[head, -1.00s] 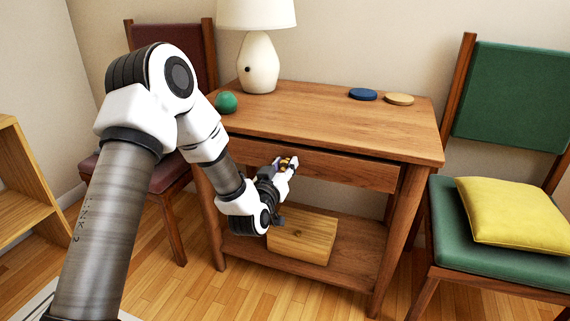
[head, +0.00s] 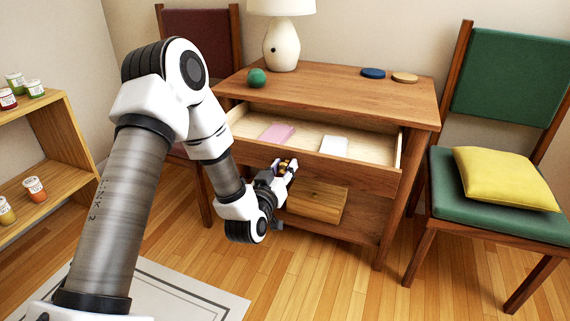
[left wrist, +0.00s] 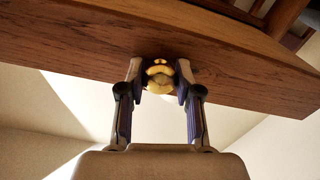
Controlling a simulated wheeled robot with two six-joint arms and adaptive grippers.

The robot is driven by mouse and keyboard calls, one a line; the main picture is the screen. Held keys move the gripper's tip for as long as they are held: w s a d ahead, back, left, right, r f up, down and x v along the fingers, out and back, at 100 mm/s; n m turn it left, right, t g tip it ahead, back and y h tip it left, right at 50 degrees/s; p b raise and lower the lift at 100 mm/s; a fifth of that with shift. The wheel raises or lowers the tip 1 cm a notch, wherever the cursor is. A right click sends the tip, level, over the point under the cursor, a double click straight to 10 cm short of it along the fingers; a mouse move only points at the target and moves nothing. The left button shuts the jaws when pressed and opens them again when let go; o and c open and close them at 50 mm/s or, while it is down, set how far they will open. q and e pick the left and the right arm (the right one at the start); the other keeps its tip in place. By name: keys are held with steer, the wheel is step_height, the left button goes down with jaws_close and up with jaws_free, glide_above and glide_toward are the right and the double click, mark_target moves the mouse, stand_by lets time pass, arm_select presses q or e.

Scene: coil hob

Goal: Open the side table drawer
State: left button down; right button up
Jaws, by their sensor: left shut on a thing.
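The wooden side table (head: 300,87) has its drawer (head: 372,173) pulled well out toward me. The drawer's pale inside shows, with a pink item (head: 277,133) and a white item (head: 334,146) lying in it. My left gripper (head: 287,167) is at the drawer front and shut on the round brass knob. In the left wrist view, the knob (left wrist: 159,77) sits between the two fingers, against the wooden drawer front (left wrist: 235,65). My right gripper is not in view.
A lamp (head: 281,45), a green ball (head: 257,78) and two discs stand on the tabletop. A wooden box (head: 317,201) is on the lower shelf. A green chair (head: 495,200) with a yellow cushion (head: 504,178) is at right; a shelf with jars (head: 60,178) is at left.

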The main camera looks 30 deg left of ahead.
arm_select(q)
steer(key=shift+s, duration=0.25)
steer(key=c, duration=0.8)
jaws_free()
steer(key=shift+o, duration=0.2)
steer(key=shift+d, duration=0.1)
steer(key=v, duration=0.7)
steer(key=shift+s, duration=0.2)
